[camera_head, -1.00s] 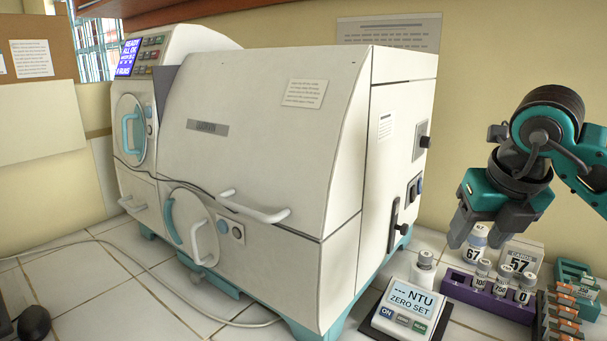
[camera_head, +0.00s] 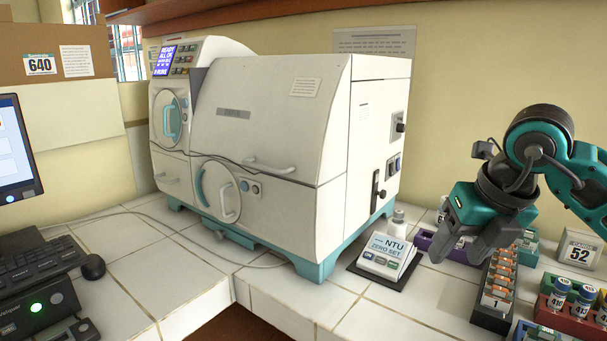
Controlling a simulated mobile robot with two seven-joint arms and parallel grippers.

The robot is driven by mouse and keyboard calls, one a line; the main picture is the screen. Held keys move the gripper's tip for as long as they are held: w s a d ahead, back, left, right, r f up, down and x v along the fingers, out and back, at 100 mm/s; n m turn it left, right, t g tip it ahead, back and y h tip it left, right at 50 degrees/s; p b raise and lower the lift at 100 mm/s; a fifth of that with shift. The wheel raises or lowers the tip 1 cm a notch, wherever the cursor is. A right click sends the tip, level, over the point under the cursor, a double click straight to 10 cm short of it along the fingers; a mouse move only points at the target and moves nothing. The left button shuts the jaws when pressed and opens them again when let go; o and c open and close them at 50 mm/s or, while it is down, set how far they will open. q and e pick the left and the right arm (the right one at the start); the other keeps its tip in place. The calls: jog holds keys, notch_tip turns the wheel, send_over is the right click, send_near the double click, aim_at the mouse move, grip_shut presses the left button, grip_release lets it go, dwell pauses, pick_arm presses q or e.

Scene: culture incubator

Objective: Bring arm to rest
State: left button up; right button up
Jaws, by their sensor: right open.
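My right arm comes in from the right edge. Its teal and grey gripper (camera_head: 462,250) points down and left above the vial racks at the right of the counter. The jaws are open, and I see nothing held in them. The gripper hides part of the purple rack (camera_head: 425,241) behind it. My left gripper does not show.
A large white incubator (camera_head: 265,150) fills the middle. A turbidity meter (camera_head: 388,256) stands in front of its right side. Racks of orange-labelled vials (camera_head: 499,285) and a red rack (camera_head: 570,318) stand at right. A monitor (camera_head: 12,150), keyboard (camera_head: 35,262) and mouse (camera_head: 93,266) are at left.

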jog(key=s+a+f+g+y, duration=0.2)
jog(key=s+a+y, duration=0.2)
jog(key=a+y, duration=0.55)
jog(key=s+a+f+g+y, duration=0.1)
jog(key=s+a+f+y, duration=0.15)
jog(key=a+y, duration=0.7)
jog(key=w+d+f+m+t+h, duration=0.2)
jog(key=d+f+m+t+h, duration=0.3)
jog(key=m+t, duration=0.6)
jog(key=w+d+f+m+t+h, duration=0.25)
jog(key=f+m+t+h, duration=0.4)
jog(key=m, duration=0.75)
jog(key=s+d+f+m+g+h, duration=0.3)
jog(key=s+f, duration=0.4)
jog(key=f, duration=0.3)
jog(key=s+d+f+m+g+h, duration=0.3)
jog(key=s+f+m+g, duration=0.1)
jog(key=f, duration=0.6)
jog(key=s+m, duration=0.1)
jog(key=s, duration=0.1)
jog(key=shift+s+d+f+m+g+h, duration=0.3)
jog(key=shift+s+f+g+h, duration=0.05)
jog(key=shift+s+f, duration=0.05)
